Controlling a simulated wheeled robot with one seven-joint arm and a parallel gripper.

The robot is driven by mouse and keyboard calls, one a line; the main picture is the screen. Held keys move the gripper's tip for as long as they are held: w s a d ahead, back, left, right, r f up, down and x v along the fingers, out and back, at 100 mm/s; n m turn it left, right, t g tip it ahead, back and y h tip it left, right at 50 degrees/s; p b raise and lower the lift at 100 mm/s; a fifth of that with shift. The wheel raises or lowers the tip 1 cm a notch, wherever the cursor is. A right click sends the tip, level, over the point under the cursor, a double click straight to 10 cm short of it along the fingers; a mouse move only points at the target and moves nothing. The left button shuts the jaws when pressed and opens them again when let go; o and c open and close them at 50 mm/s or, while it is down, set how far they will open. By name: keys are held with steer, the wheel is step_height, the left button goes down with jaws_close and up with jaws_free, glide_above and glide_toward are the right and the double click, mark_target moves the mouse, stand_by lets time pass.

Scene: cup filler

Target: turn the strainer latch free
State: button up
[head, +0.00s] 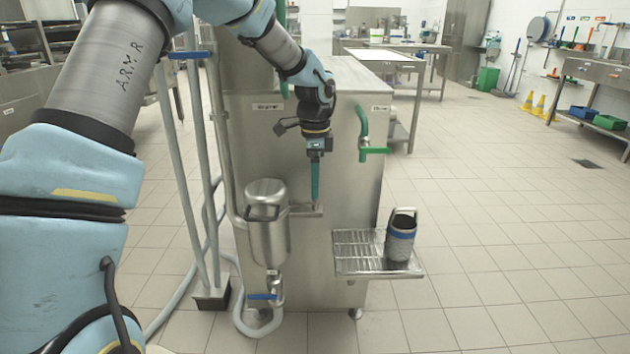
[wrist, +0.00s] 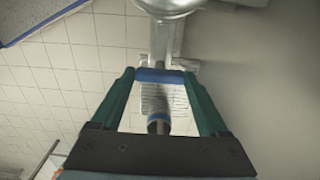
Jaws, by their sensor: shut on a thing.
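The steel strainer (head: 268,225) is a rounded pot with a lid on the front of the steel machine; part of it shows at the top of the wrist view (wrist: 170,5). A pale metal arm (wrist: 166,42) runs from it towards my fingertips. My gripper (head: 315,203) points down just right of the strainer. In the wrist view its green fingers (wrist: 160,77) close on the two ends of a blue bar, which I take as the latch grip (wrist: 160,76). In the head view my fingers hide most of the latch.
A dark cup with a blue band (head: 400,238) stands on the slatted drip tray (head: 350,258) at right. A green tap (head: 374,151) sticks out above the tray. A blue-levered valve (head: 263,297) and a hose are below the strainer.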

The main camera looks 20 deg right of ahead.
steer(key=c, duration=0.3)
steer(key=shift+r+n, duration=0.1)
steer(key=shift+n, duration=0.2)
steer(key=shift+n+p, duration=0.95)
steer(key=shift+n, duration=0.25)
steer(key=n+p, duration=0.2)
steer(key=n, duration=0.2)
steer(key=shift+n, duration=0.3)
steer(key=n+p, duration=0.1)
steer(key=n, duration=0.4)
steer(key=shift+n+p, duration=0.3)
steer(key=shift+p, duration=0.05)
steer(key=n+p, duration=0.1)
steer(key=n, duration=0.3)
steer(key=shift+n, duration=0.3)
steer(key=o, duration=1.2)
